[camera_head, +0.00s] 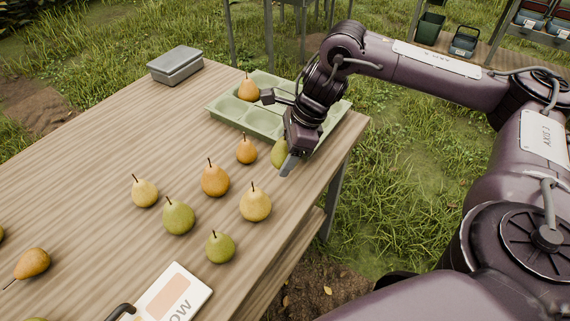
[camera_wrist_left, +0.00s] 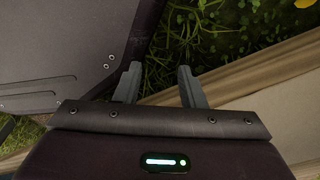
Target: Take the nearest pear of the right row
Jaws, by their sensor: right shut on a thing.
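My right gripper (camera_head: 286,160) is shut on a yellow-green pear (camera_head: 278,153), just in front of the green tray and above the table; the gripper hides part of this pear. On the table, the right-hand pears include a green pear (camera_head: 220,247) nearest the front edge and a yellow pear (camera_head: 255,202) behind it. To their left are a larger green pear (camera_head: 179,217), an orange pear (camera_head: 215,181) and a small orange pear (camera_head: 246,150). My left gripper (camera_wrist_left: 158,78) shows in the left wrist view, its fingers apart with nothing between them.
The green tray (camera_head: 229,120) holds an orange pear (camera_head: 248,89) in a back-left compartment; my right arm hides part of it. A grey box (camera_head: 175,65) stands at the back left.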

